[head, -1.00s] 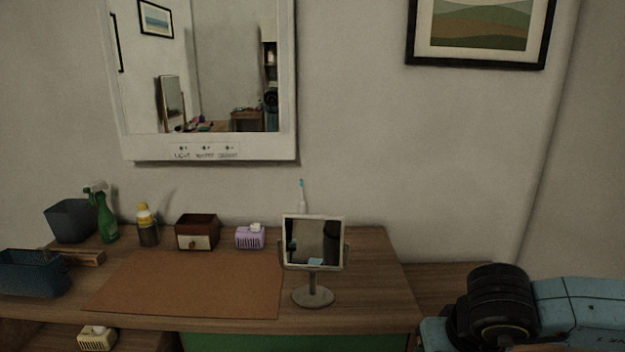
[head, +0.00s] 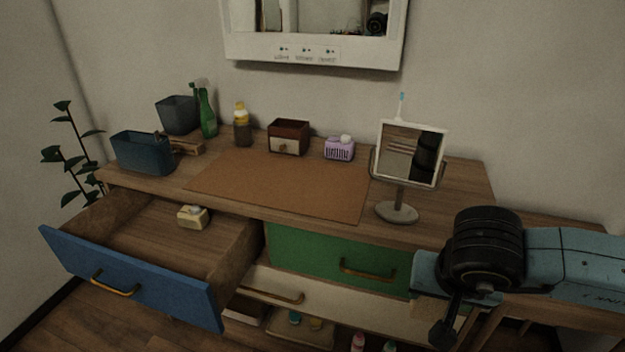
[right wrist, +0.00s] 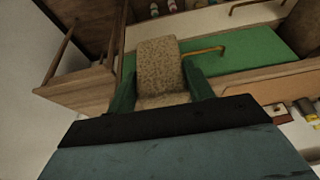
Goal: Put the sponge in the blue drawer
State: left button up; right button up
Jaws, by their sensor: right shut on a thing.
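The sponge (right wrist: 160,65) is a tan, speckled block in the right wrist view. My right gripper (right wrist: 160,90) is shut on it, with a green finger on each side. In the head view my right gripper (head: 447,322) hangs at the lower right, in front of the dresser's right end; the sponge is not clear there. The blue drawer (head: 130,285) is pulled open at the left of the dresser, with a brass handle on its front. A small cream box (head: 193,217) sits inside it, and the rest of its visible floor is bare. My left gripper is not in view.
A closed green drawer (head: 320,262) lies right of the blue one. A mirror on a stand (head: 410,155) rises near the tabletop's right end. A brown mat (head: 280,183) covers the middle; a blue bin (head: 143,152) stands at the left.

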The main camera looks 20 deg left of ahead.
aim_at(198, 271)
jog(key=u, duration=2.8)
jog(key=i, duration=2.65)
jog(key=z, duration=3.05)
jog(key=i, duration=0.5)
jog(key=u, duration=0.1)
